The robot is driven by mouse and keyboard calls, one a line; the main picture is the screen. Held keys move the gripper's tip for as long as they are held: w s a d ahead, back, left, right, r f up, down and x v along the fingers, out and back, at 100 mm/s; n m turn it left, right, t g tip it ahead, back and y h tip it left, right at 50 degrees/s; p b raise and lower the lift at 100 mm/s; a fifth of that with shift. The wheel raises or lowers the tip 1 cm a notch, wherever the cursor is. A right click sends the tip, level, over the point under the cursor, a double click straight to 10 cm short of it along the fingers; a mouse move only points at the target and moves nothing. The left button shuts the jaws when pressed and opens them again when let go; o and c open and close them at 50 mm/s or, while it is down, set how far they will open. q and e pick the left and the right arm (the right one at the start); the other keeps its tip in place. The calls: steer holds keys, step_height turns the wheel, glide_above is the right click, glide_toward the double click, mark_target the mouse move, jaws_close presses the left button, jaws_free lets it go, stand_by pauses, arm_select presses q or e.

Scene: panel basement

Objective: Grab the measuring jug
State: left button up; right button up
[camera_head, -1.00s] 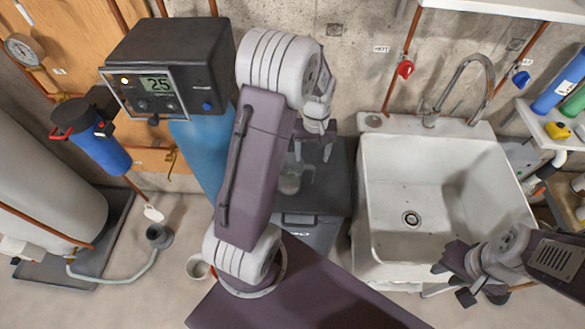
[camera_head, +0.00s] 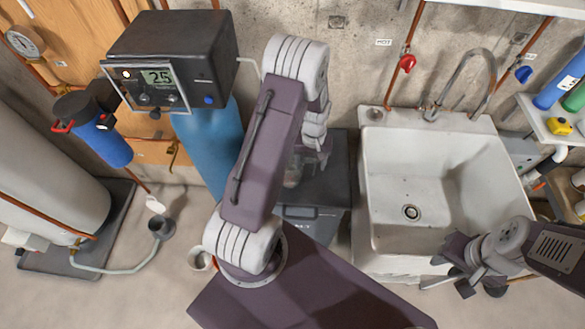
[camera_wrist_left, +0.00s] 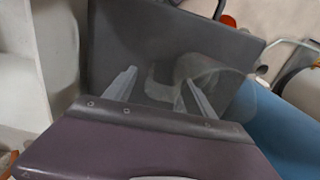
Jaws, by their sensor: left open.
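The measuring jug (camera_head: 292,173) is clear and stands on the dark grey box (camera_head: 336,180) left of the sink. My left arm partly hides it in the head view. In the left wrist view the jug (camera_wrist_left: 176,76) shows faintly as a see-through shape in front of the dark box top (camera_wrist_left: 130,35). My left gripper (camera_head: 318,152) is open, over the box and close to the jug. In the left wrist view its two fingers (camera_wrist_left: 160,84) are apart, with part of the jug showing between them. I cannot tell whether they touch it. My right gripper (camera_head: 455,275) hangs before the sink's front right, its jaws unclear.
The white sink (camera_head: 375,210) with its tap (camera_head: 470,80) is right of the box. A blue tank (camera_head: 208,145) under a black control unit (camera_head: 175,50) stands close on the left. A concrete wall (camera_head: 350,70) closes off the back.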

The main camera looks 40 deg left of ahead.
arm_select(q)
jaws_close()
steer(key=shift+r, duration=0.2)
